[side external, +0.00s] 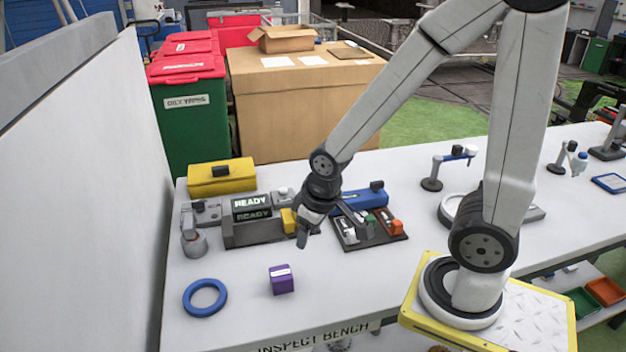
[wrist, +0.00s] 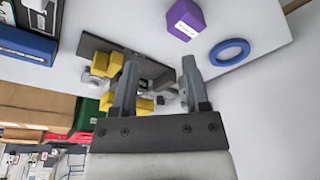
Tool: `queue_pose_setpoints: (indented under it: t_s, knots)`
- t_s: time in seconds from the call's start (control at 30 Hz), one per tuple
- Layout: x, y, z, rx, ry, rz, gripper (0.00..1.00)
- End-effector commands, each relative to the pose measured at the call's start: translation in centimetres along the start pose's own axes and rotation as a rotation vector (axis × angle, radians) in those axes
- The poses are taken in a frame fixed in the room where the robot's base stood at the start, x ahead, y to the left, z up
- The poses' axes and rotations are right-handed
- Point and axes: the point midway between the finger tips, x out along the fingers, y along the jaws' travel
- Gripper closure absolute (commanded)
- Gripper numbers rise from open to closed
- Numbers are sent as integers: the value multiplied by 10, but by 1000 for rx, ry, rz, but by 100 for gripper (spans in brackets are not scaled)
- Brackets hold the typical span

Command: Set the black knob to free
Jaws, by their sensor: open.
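A grey device with a lit READY display (side external: 252,207) stands at the left of the bench. A small black knob (side external: 199,206) sits on a grey block at its left end; I cannot tell its setting or be sure it is the task's knob. My gripper (side external: 335,238) is above the bench just right of the device, apart from the black knob. In the wrist view my gripper (wrist: 159,64) has its two fingers spread with nothing held. Yellow parts (wrist: 104,64) and a dark grey panel (wrist: 150,72) of the device show behind the fingers, partly hidden by them.
A purple block (side external: 281,279) and a blue ring (side external: 205,298) lie in front of the device. A yellow case (side external: 221,179) and a blue case (side external: 360,201) stand behind. A dark tray (side external: 388,237) with small parts is to the right. A white wall (side external: 80,200) borders the bench's left.

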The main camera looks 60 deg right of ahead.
Motion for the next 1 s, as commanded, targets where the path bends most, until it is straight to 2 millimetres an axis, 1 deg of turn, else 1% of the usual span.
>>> queue_pose_setpoints:
  t_s: [0.17,0.27,0.37,0.47,0.57,0.67,0.73,0.87,0.9,1.0]
  knots:
    - [0,0,0,-2,-1,1,41]
    - [0,4,-3,-16,-6,6,41]
    - [1,15,-8,-52,-22,20,41]
    - [2,33,-16,-117,-53,42,41]
    - [4,60,-25,-207,-101,69,41]
    - [5,96,-32,-313,-167,96,41]
    - [5,125,-35,-391,-222,110,41]
    - [3,180,-33,-530,-334,121,41]
    - [2,197,-31,-569,-370,119,41]
    - [-1,236,-23,-656,-452,109,41]
